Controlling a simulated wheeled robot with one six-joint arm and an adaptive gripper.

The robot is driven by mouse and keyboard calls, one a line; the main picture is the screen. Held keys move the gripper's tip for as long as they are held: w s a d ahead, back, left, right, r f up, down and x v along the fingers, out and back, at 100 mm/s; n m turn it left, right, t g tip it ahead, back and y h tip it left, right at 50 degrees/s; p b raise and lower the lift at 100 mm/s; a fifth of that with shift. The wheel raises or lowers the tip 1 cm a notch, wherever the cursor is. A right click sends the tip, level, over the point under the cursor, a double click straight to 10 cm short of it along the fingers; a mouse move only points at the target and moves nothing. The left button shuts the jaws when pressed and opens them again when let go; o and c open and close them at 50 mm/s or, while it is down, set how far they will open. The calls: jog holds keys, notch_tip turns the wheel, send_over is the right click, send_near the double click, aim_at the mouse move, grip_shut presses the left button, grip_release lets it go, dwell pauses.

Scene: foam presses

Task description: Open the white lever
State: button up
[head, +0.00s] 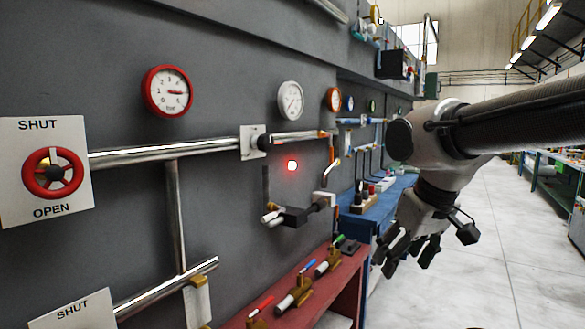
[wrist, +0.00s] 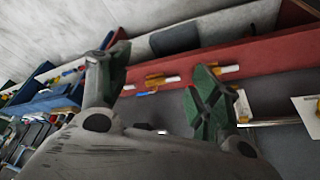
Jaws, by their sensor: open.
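Several pale handles show on the grey wall in the head view, and I cannot tell for sure which is the white lever. One white-ended handle (head: 271,217) sticks out low on the wall near a dark block. A white plate-like handle with brass (head: 197,301) hangs from the lower pipe at the bottom left. A pale curved handle (head: 329,172) hangs below the upper pipe. My gripper (head: 408,262) is open and empty, pointing down to the right of the benches and apart from all these handles. In the wrist view its spread fingers (wrist: 158,75) have nothing between them.
A red bench (head: 345,283) holds brass valves with red, blue and green levers; it also shows in the wrist view (wrist: 270,55). A blue bench (head: 362,222) stands beyond it. Gauges and a red handwheel (head: 52,174) are on the wall. The floor (head: 500,245) at right is clear.

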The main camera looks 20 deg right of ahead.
jog(key=c, duration=0.3)
jog(key=shift+a+f, duration=0.15)
jog(key=shift+f, duration=0.05)
jog(key=c, duration=0.4)
jog(key=shift+w+a+f+g, duration=0.2)
jog(key=shift+w+g, duration=0.05)
jog(key=shift+w, duration=0.35)
jog(key=shift+w+a+f+g, duration=0.15)
jog(key=shift+w+g, duration=0.1)
jog(key=shift+w, duration=0.35)
jog(key=c, duration=0.7)
jog(key=w, duration=0.2)
jog(key=a, duration=0.1)
jog(key=shift+w+r+n, duration=0.3)
jog(key=shift+w, duration=0.1)
grip_shut()
jog(key=w+a+r+n+y, duration=0.1)
jog(key=w+a+r+n, duration=0.1)
jog(key=w, duration=0.6)
jog(key=w+a+r+n+t+y, duration=0.1)
jog(key=w+a+r+n, duration=0.1)
jog(key=w+a+r, duration=0.3)
jog(key=w+a+r+n+t+y, duration=0.1)
jog(key=w+a, duration=0.4)
jog(key=w, duration=0.7)
jog(key=shift+r+n+y, duration=0.5)
jog(key=shift+r+n, duration=0.5)
jog(key=shift+r, duration=0.25)
